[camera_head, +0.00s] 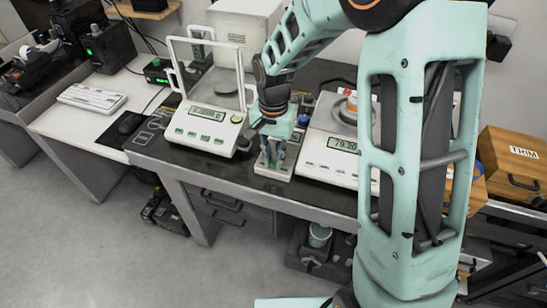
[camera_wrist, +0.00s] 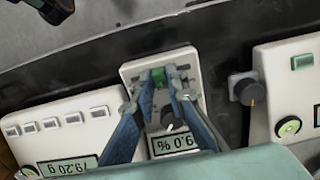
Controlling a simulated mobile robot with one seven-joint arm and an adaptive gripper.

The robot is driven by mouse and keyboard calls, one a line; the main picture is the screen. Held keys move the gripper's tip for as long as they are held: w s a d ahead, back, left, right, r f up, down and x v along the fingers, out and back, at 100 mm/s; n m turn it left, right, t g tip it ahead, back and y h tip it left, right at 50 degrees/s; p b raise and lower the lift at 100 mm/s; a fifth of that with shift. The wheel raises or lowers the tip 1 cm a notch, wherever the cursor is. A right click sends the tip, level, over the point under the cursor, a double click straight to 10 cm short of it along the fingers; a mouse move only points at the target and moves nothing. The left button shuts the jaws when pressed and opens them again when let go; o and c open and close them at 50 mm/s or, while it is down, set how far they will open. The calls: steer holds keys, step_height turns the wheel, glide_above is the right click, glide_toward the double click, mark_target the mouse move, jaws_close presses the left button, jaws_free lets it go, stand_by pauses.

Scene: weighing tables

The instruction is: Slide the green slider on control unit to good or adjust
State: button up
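The control unit (camera_head: 283,172) is a small pale box on the dark bench between two balances. In the wrist view the control unit (camera_wrist: 186,62) shows a dark round knob (camera_wrist: 168,117) and a small display (camera_wrist: 170,143) with a percent value, upside down and hard to read. The green slider (camera_wrist: 158,77) stands near the end of the unit closest to the bench's front edge. My gripper (camera_wrist: 160,74) points down over the unit, also seen in the head view (camera_head: 268,160). Its blue-grey fingertips are closed on both sides of the slider and appear to touch it.
The left balance (camera_head: 205,125) with a glass shield and the right balance (camera_head: 325,160), reading 79.20 g, stand close on either side. A dark knob (camera_wrist: 243,88) is beside the unit. A keyboard (camera_head: 92,96) and wooden TRIM box (camera_head: 515,165) are farther out.

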mark_target(262, 163)
jaws_close()
steer(key=a, duration=0.1)
steer(key=w+a, duration=0.1)
steer(key=a, duration=0.1)
steer(key=shift+w+a, duration=0.1)
steer(key=shift+a, duration=0.05)
steer(key=o, duration=0.7)
jaws_free()
step_height(262, 163, up, 12)
steer(key=shift+r, duration=0.1)
